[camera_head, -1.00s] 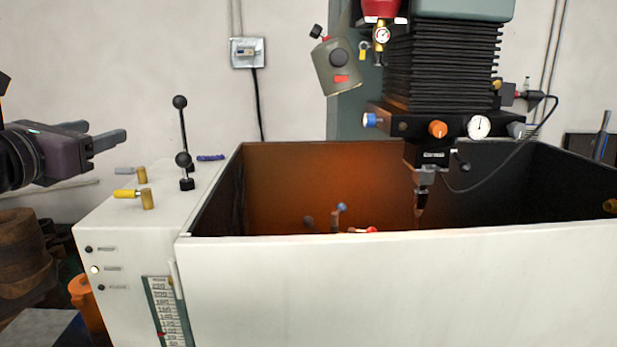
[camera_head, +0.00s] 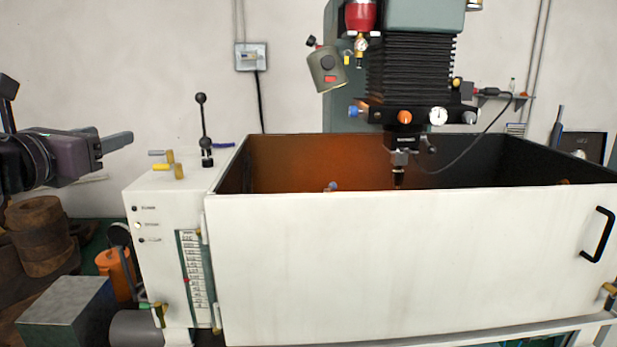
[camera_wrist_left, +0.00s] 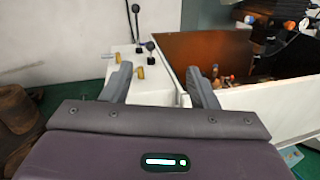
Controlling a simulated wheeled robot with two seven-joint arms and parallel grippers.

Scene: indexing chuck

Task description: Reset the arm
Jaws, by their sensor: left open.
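My left gripper (camera_head: 108,143) is open and empty at the left of the head view, in the air left of the machine's white side cabinet (camera_head: 150,270). In the left wrist view its two grey fingers (camera_wrist_left: 160,88) are spread apart with nothing between them. Beyond the fingers stand black ball-topped levers (camera_wrist_left: 143,45) and yellow-handled valves on the cabinet top. In the head view a black lever (camera_head: 203,125) stands upright there. My right gripper is not in view.
A white-walled tank (camera_head: 400,265) with an orange-brown inside fills the middle and right. A machine head (camera_head: 410,65) hangs over it. A brown round stack (camera_head: 42,235), a metal block (camera_head: 65,315) and an orange cylinder (camera_head: 115,270) stand low at the left.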

